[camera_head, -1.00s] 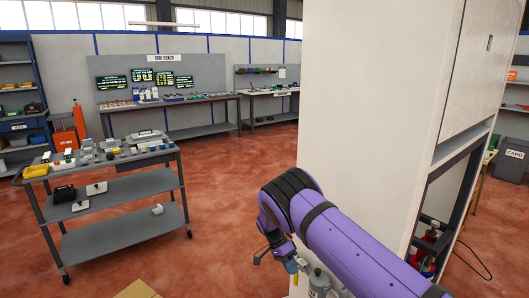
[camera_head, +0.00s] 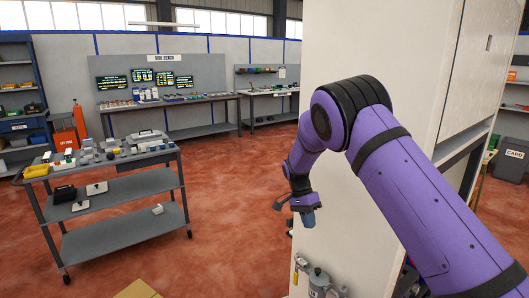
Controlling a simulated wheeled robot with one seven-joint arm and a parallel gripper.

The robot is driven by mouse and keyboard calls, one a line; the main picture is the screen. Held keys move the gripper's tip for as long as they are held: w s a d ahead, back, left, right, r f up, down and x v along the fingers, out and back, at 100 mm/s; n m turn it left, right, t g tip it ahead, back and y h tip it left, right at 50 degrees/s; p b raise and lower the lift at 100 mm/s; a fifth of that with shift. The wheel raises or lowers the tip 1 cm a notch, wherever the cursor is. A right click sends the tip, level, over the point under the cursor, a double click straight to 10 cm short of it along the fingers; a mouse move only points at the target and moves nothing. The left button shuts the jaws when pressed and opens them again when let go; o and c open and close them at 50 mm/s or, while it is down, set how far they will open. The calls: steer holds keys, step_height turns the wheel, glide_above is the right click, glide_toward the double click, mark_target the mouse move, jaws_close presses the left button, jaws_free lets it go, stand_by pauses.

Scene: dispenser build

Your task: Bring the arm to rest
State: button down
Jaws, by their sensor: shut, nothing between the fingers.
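My purple arm rises from the lower right, with its black-banded elbow high in front of the pale cabinet. My gripper (camera_head: 308,219) hangs at the end of the forearm, pointing down, in front of the cabinet's left edge. It is small in the picture; its fingers look together and nothing shows held in it. A dark bracket sticks out to the left of the wrist.
The tall pale cabinet (camera_head: 343,207) stands close behind my arm. A grey cart (camera_head: 122,229) with small parts on top stands left. A small canister (camera_head: 319,283) is low by the cabinet. Red floor (camera_head: 230,215) is clear between cart and arm.

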steer(key=s+d+r+n+t+y, duration=0.1)
steer(key=s+d+r, duration=0.35)
steer(key=r, duration=0.45)
steer(key=s+d+r+n+t+y, duration=0.1)
steer(key=s+d+r+n+t, duration=0.15)
steer(key=s+r, duration=0.5)
steer(key=s+d+r+n+t+y, duration=0.1)
steer(key=s+d+r, duration=0.3)
steer(key=r, duration=0.6)
steer(key=s+d+r+n+t, duration=0.2)
steer(key=s, duration=1.1)
steer(key=s+d+r+n+t, duration=0.2)
steer(key=s+d+n, duration=0.1)
steer(key=s, duration=0.9)
steer(key=shift+s+r+t, duration=0.35)
steer(key=shift+n, duration=0.25)
